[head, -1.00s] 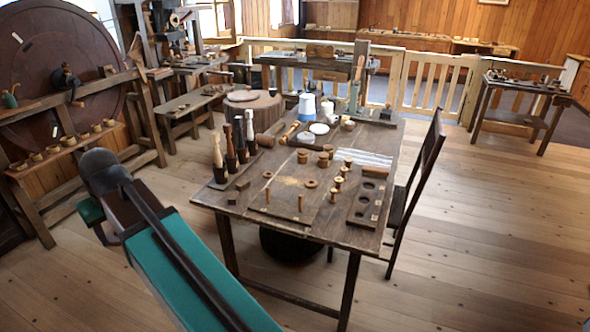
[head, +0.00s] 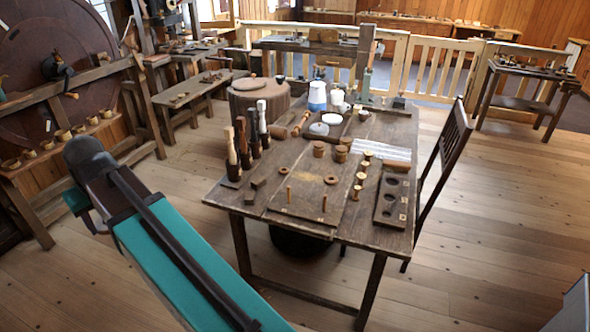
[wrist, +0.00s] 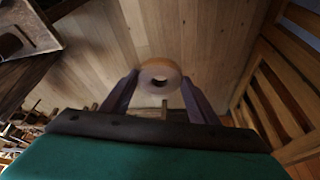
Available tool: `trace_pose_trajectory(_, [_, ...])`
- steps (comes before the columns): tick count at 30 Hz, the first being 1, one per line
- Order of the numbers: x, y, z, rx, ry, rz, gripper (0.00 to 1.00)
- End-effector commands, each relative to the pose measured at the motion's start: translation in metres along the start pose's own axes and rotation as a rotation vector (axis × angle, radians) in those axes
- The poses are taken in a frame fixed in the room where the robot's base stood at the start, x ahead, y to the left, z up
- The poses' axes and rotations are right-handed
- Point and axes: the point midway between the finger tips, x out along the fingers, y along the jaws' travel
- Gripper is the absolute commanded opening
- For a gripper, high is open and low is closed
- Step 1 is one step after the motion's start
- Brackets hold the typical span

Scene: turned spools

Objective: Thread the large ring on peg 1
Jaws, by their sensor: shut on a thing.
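In the wrist view, my gripper (wrist: 160,88) is shut on a pale wooden ring (wrist: 160,78) with a round hole, held between the two fingertips with floorboards behind it. My gripper and this ring do not show in the head view. In the head view, a flat board at the near edge of the table (head: 235,192) carries two thin upright pegs, a left peg (head: 289,194) and a right peg (head: 324,203). Both look bare. I cannot read which is peg 1. Two other rings lie behind them, a left ring (head: 283,169) and a right ring (head: 331,180).
Dark-based upright tools (head: 232,160) line the table's left side. A holed block (head: 391,198) and small spools (head: 359,182) stand to the right of the pegs. A chair (head: 446,165) is at the table's right. Open floor (head: 480,250) lies right of it.

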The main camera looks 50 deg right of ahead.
Motion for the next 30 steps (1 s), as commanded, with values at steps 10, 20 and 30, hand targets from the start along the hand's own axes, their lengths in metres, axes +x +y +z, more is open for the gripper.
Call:
trace_pose_trajectory(10, [0.000, 0.011, 0.000, 0.014, 0.000, 0.006, 0.33])
trace_pose_trajectory(20, [0.001, 0.035, -0.001, 0.019, 0.000, 0.007, 0.33])
trace_pose_trajectory(30, [0.004, 0.116, 0.003, 0.013, 0.000, 0.005, 0.33])
